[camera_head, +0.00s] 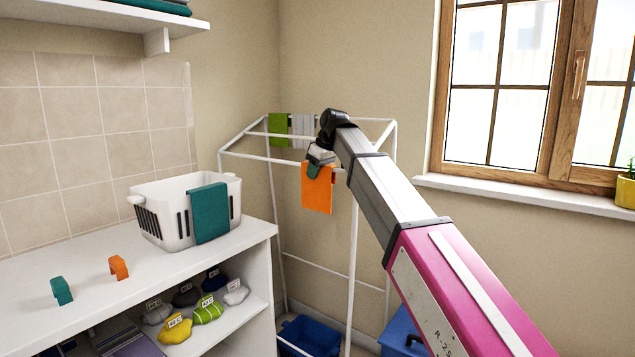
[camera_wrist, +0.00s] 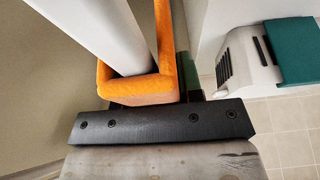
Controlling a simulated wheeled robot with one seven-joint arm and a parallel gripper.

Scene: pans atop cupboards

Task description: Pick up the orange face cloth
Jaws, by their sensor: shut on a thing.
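The orange face cloth (camera_head: 317,193) hangs over the front bar of the white drying rack (camera_head: 262,157). My gripper (camera_head: 318,164) is at the cloth's top edge, at the bar, and is shut on the cloth. In the wrist view the orange cloth (camera_wrist: 138,91) wraps around the white bar (camera_wrist: 95,35) right in front of my gripper's dark palm. The fingertips are mostly hidden there by the cloth. The cloth is still draped on the bar.
A green cloth (camera_head: 279,130) and a grey striped cloth (camera_head: 303,126) hang on the rack's back bar. A white basket (camera_head: 165,215) with a teal cloth (camera_head: 209,212) stands on the counter (camera_head: 150,285) at left. Blue bins (camera_head: 308,338) stand below. A window is at right.

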